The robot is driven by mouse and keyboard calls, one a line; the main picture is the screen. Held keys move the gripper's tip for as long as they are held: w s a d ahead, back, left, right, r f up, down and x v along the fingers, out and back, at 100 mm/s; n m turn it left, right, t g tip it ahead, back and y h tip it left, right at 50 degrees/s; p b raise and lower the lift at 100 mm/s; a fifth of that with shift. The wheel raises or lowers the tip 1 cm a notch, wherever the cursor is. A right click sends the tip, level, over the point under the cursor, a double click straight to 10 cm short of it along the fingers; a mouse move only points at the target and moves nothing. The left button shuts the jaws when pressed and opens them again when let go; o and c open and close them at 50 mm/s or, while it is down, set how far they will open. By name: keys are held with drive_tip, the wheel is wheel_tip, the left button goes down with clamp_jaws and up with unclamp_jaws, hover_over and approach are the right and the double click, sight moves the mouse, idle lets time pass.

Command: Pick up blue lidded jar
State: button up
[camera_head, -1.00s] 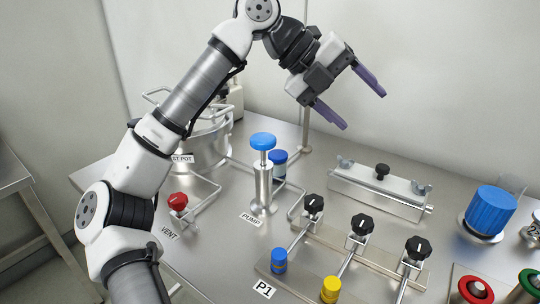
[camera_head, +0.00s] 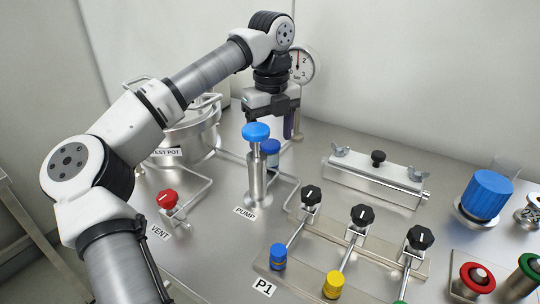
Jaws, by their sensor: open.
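The blue lidded jar (camera_head: 271,147) stands on the steel bench, just behind and to the right of the pump. Its blue lid shows; the pump's post and blue knob (camera_head: 256,132) hide part of its left side. My gripper (camera_head: 271,127) points down above and slightly behind the jar. It is open and empty, with one purple finger showing at right; the other fingertip is mostly hidden behind the pump knob. I cannot tell how high it is over the lid.
The steel test pot (camera_head: 190,135) stands left, with a red vent knob (camera_head: 168,199) in front. A pressure gauge (camera_head: 301,66) is behind my wrist. A clamp bar (camera_head: 375,182), black valve knobs (camera_head: 361,215) and a large blue cap (camera_head: 487,194) are to the right.

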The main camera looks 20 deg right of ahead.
sight(270, 144)
drive_tip(key=shift+a+f+p, duration=0.1)
drive_tip(key=shift+f+p, duration=0.25)
drive_tip(key=shift+f, duration=2.4)
drive_tip(key=shift+c, duration=0.5)
drive_tip(key=c, duration=1)
